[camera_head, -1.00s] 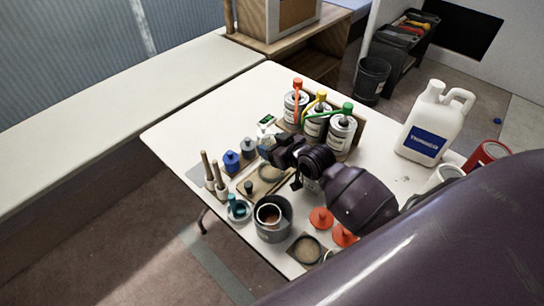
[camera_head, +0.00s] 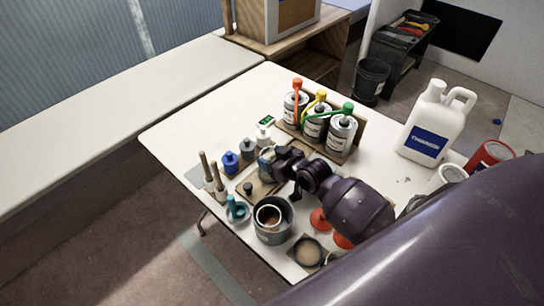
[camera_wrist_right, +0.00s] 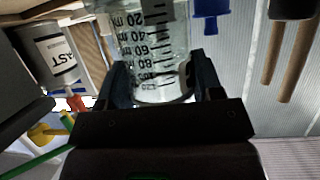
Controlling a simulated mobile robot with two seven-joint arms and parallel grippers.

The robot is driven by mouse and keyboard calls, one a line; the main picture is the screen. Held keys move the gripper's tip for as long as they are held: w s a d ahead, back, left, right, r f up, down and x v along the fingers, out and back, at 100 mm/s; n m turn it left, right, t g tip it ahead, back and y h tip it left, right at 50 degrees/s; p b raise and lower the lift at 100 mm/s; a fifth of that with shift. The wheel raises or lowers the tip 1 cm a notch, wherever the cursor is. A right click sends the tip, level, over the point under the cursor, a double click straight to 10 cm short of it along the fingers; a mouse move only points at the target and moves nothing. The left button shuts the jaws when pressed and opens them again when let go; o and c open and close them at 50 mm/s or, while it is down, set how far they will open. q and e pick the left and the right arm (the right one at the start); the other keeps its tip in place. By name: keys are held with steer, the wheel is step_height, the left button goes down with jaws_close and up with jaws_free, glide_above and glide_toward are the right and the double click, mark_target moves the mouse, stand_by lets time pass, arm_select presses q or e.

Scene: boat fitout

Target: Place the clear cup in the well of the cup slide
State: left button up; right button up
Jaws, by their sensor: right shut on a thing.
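The clear cup (camera_wrist_right: 155,50), marked with black graduations, is between the fingers of my right gripper (camera_wrist_right: 155,88) in the wrist view, which is shut on it. In the head view the cup (camera_head: 266,163) shows as a small pale shape beside my right gripper (camera_head: 274,157). The cup slide (camera_head: 262,188), a wooden board with a black knob at its near left, lies under the cup. The cup and gripper hide its well, so I cannot tell whether the cup touches it. My left gripper is not in view.
A blue bottle (camera_head: 230,162), a grey bottle (camera_head: 248,149) and wooden-handled tools (camera_head: 206,172) stand left of the slide. A grey pot (camera_head: 272,232) is in front. Cans with coloured tops (camera_head: 342,133) stand behind. The table's back left is bare.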

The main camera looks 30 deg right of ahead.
steer(key=shift+f, duration=0.35)
steer(key=o, duration=0.9)
steer(key=shift+r, duration=0.5)
steer(key=shift+p+v, duration=4.15)
steer(key=shift+v, duration=1.95)
steer(key=shift+w+r, duration=0.1)
